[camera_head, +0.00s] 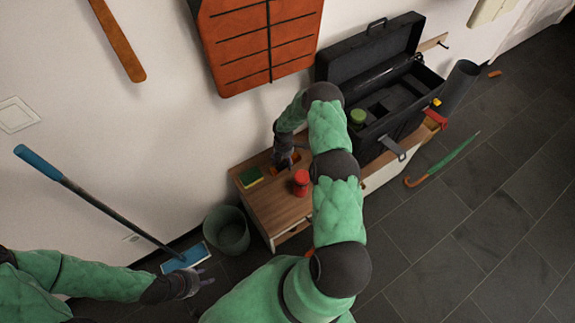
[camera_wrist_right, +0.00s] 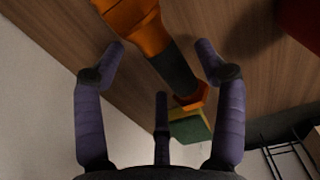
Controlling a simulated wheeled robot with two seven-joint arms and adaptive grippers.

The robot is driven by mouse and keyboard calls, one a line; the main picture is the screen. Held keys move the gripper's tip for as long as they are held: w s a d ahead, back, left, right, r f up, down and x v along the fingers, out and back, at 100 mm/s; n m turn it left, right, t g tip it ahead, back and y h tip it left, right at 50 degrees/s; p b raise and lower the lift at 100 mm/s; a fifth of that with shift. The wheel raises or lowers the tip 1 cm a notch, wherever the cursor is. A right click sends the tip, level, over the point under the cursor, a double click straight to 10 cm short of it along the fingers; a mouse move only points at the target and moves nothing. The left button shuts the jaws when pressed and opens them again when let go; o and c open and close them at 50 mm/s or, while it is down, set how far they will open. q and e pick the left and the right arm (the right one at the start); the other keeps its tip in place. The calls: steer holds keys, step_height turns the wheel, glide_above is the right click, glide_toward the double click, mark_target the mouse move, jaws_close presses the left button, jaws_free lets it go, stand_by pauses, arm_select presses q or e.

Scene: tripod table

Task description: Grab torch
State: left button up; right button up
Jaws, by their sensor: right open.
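The torch, orange with a black middle, lies on the wooden bench top and shows large in the right wrist view (camera_wrist_right: 176,70). In the head view it is mostly hidden by my right gripper (camera_head: 284,156), with only bits of orange showing. In the right wrist view my right gripper (camera_wrist_right: 162,58) is open, its fingers on both sides of the torch and a third finger below. It does not grip the torch; whether any finger touches it I cannot tell. My left gripper (camera_head: 198,280) is low at the left, its fingers apart and empty, far from the torch.
A red can (camera_head: 300,183) stands just right of the torch; a sponge (camera_head: 251,177) lies to its left. An open black toolbox (camera_head: 372,95) stands at the right of the bench (camera_head: 272,212). A bin (camera_head: 227,230) and a blue-handled mop (camera_head: 110,212) are at the left.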

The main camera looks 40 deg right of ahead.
step_height(320, 180, down, 2)
steer(key=shift+f, duration=0.1)
steer(key=c, duration=1.3)
steer(key=shift+c, duration=0.3)
